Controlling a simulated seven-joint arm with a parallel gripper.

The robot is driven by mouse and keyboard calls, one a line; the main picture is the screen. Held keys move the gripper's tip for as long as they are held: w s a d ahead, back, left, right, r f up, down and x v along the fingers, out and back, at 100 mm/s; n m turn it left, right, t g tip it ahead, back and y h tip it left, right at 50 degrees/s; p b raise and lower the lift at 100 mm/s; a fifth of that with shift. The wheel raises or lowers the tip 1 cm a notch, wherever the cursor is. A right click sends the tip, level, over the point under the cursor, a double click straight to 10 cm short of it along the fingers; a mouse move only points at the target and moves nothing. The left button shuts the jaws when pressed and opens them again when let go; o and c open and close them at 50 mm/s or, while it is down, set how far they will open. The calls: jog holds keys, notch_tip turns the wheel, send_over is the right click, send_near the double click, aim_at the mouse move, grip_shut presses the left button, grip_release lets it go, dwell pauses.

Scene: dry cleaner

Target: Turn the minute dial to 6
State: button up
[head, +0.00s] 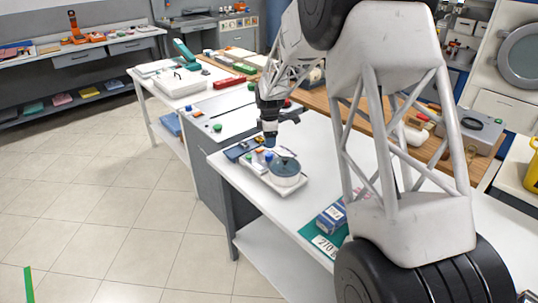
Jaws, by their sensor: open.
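A white device base (262,182) sits near the left edge of the white table. It carries a round white unit with a dark teal top (286,166), which looks like the dial. Its numbers and pointer are too small to read. Small orange and blue pieces (259,155) stand beside the round unit on the same base. My gripper (270,143) points down just above and to the left of the dial, apart from it as far as I can tell. It is open and holds nothing that I can see. My arm covers the table to the right.
A blue-and-white box (331,218) lies on a green mat (309,231) nearer the front of the white table (247,166). A grey box with a dark knob (470,130) stands at the right. More benches with tools stand behind.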

aim_at(269, 154)
jog(key=shift+f, duration=0.15)
jog(key=shift+w+a+f, duration=0.1)
jog(key=shift+w+f, duration=0.05)
jog(key=shift+f, duration=3.7)
jog(key=shift+c, duration=0.2)
jog(key=c, duration=0.9)
